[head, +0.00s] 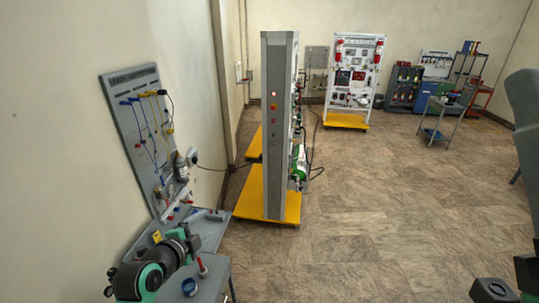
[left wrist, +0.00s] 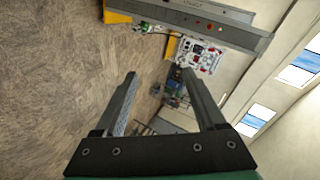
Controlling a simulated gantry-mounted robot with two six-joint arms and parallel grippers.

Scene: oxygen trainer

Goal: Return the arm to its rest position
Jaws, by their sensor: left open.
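My left arm, teal and dark grey, shows at the bottom left of the head view, bent over the grey bench (head: 210,230). Its dark end lies over the bench's near part. In the left wrist view my left gripper (left wrist: 158,75) has its two grey fingers wide apart with nothing between them. The fingers point toward the open room, with floor and the distant stands beyond them. I cannot make out the fingertips in the head view. My right gripper cannot be made out in either view.
A wall panel (head: 130,120) with cables stands behind the bench. A tall grey trainer stand (head: 274,150) on a yellow base is right of it. A red-topped item (head: 201,266) and a blue round item (head: 189,287) are near my arm.

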